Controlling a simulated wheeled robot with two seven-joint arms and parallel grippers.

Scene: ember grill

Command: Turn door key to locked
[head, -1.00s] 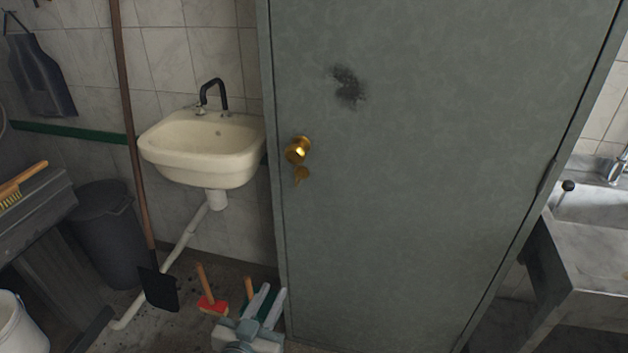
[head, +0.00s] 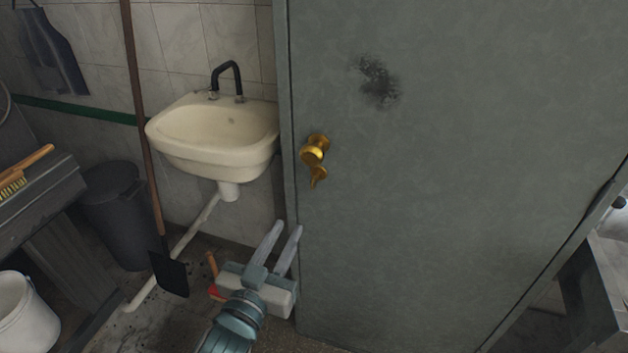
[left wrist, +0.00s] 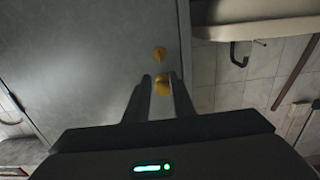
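A grey door (head: 430,190) stands ahead, with a round brass knob (head: 315,148) near its left edge. A brass key (head: 317,176) sticks out of the door just below the knob. My left gripper (head: 283,232) is in front of the door's lower left edge, below and left of the key, with its fingers apart and nothing between them. In the left wrist view the gripper fingers (left wrist: 161,78) point toward the door, and two brass pieces, the upper one (left wrist: 159,54) and the lower one (left wrist: 162,86), line up with the gap. My right gripper is not in view.
A cream sink (head: 215,135) with a black tap is on the wall left of the door. A long-handled shovel (head: 168,272), a dark bin (head: 118,213) and a white bucket (head: 25,318) stand further left. The space before the door is clear.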

